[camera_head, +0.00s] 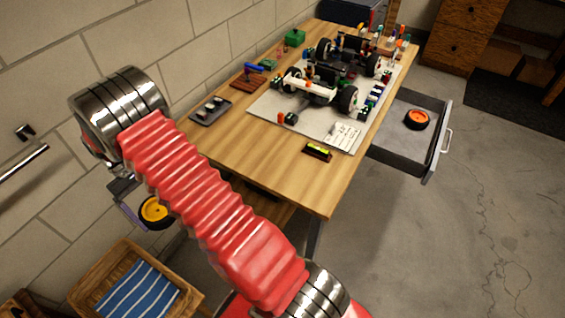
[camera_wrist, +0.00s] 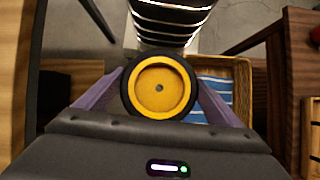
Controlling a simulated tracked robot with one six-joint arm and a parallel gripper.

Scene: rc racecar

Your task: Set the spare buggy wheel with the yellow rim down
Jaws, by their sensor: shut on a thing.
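The spare buggy wheel (camera_wrist: 159,88), with a black tyre and a yellow rim, is held between the two fingers of my gripper (camera_wrist: 160,92) in the wrist view. The fingers press on the tyre from both sides, and the rim faces the wrist camera. In the head view the wheel (camera_head: 155,211) shows at the left of my red-sleeved arm, beside the table and above the floor. My gripper (camera_head: 135,212) is partly hidden there by the arm.
A wooden crate (camera_head: 192,296) with a blue-striped cloth (camera_head: 128,290) stands below the wheel. The wooden table (camera_head: 290,178) carries a buggy chassis (camera_head: 310,88) on a grey mat (camera_head: 262,108). An open drawer (camera_head: 395,150) at the right holds an orange-rimmed wheel (camera_head: 417,119).

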